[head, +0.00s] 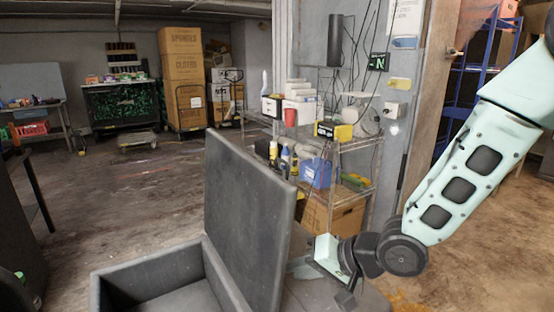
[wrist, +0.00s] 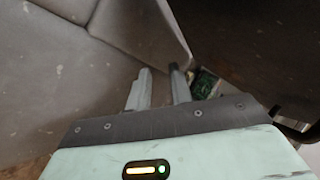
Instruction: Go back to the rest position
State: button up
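My gripper (head: 298,266) is low in the head view, just right of the raised lid (head: 245,220) of a dark grey box (head: 170,275). Its fingers are partly hidden or blend into the grey there. In the wrist view my gripper (wrist: 160,78) shows two fingers with a gap between them and nothing held. Grey panels fill the left and top middle of that view; whether the fingers touch anything, I cannot tell. The box is open, and the visible part of its inside looks empty.
A wire shelf (head: 350,145) with bottles, a blue bin (head: 318,172) and boxes stands behind the lid. A cardboard box (head: 335,215) sits under it. A door frame (head: 430,100) is behind my arm. Open floor (head: 130,190) lies at the left.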

jog(key=s+d+n+h, duration=0.1)
jog(key=s+h, duration=0.1)
jog(key=s+d+r+n+g+h, duration=0.1)
jog(key=s+d+n+h, duration=0.1)
jog(key=s, duration=0.1)
jog(key=s+d+r+n+h, duration=0.1)
jog(key=s+h, duration=0.1)
jog(key=s, duration=0.1)
jog(key=shift+s+d, duration=0.25)
jog(key=shift+d, duration=0.15)
jog(key=s+d+r+n+g+h, duration=0.1)
jog(key=s+d+r+n+g, duration=0.1)
jog(key=s, duration=0.5)
jog(key=s+d+r+n+g+h, duration=0.2)
jog(key=s, duration=0.5)
jog(key=shift+d, duration=0.15)
